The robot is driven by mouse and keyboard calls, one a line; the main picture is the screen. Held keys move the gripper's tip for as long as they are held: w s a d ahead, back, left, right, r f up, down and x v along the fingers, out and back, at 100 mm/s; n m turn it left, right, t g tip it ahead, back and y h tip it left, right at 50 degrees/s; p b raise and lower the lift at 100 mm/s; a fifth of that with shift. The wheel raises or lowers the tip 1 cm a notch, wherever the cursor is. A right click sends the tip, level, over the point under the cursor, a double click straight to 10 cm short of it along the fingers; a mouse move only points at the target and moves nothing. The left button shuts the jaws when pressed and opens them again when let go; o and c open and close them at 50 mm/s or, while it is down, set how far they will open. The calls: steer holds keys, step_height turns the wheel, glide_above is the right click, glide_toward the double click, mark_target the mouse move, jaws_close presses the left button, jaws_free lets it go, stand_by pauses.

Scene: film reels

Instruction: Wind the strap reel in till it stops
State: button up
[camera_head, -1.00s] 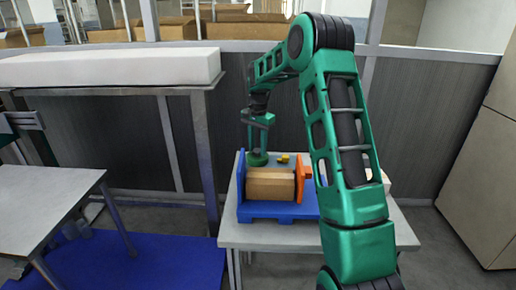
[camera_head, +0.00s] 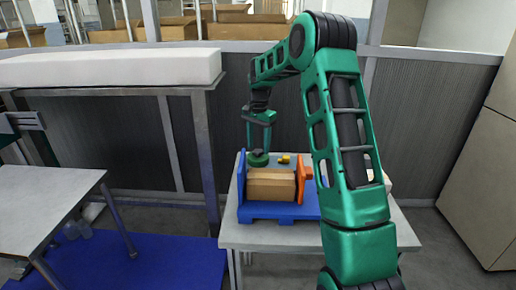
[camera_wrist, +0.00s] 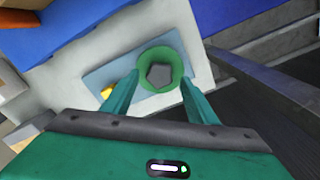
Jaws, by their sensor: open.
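The strap reel is a brown faceted drum (camera_head: 270,184) in a blue stand (camera_head: 285,211), between a blue upright at left and an orange part (camera_head: 304,171) at right. My gripper (camera_head: 259,146) is behind the stand's left end, pointing down, open and empty. Below it on the table is a round green piece (camera_head: 258,160). In the wrist view, this piece shows a green rim (camera_wrist: 146,58) and a dark five-sided centre, framed between my fingers (camera_wrist: 159,77). It looks below the fingertips; contact cannot be told. The stand's blue edge is at upper left there.
A small yellow object (camera_head: 284,159) lies beside the green piece. The grey table (camera_head: 245,236) carries the stand. A grey partition runs behind. Beige cabinets (camera_head: 490,160) stand at right.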

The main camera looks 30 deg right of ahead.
mark_target(258, 150)
step_height(258, 150, up, 10)
steer(key=shift+f, duration=0.2)
stand_by(0.5)
steer(key=s+a+r+n+h, duration=0.1)
steer(key=s+r+n, duration=0.1)
steer(key=s, duration=1)
steer(key=s+a+r+n, duration=0.1)
steer(key=s+r+n, duration=0.15)
steer(key=s, duration=0.95)
steer(key=s+a+f+n, duration=0.1)
steer(key=s+a+f, duration=0.1)
steer(key=s, duration=0.9)
steer(key=s+a+f+n+y, duration=0.1)
steer(key=s+a+f, duration=0.2)
steer(key=s, duration=0.8)
step_height(258, 150, down, 2)
steer(key=shift+s+f+n, duration=0.2)
steer(key=shift+s+n, duration=0.15)
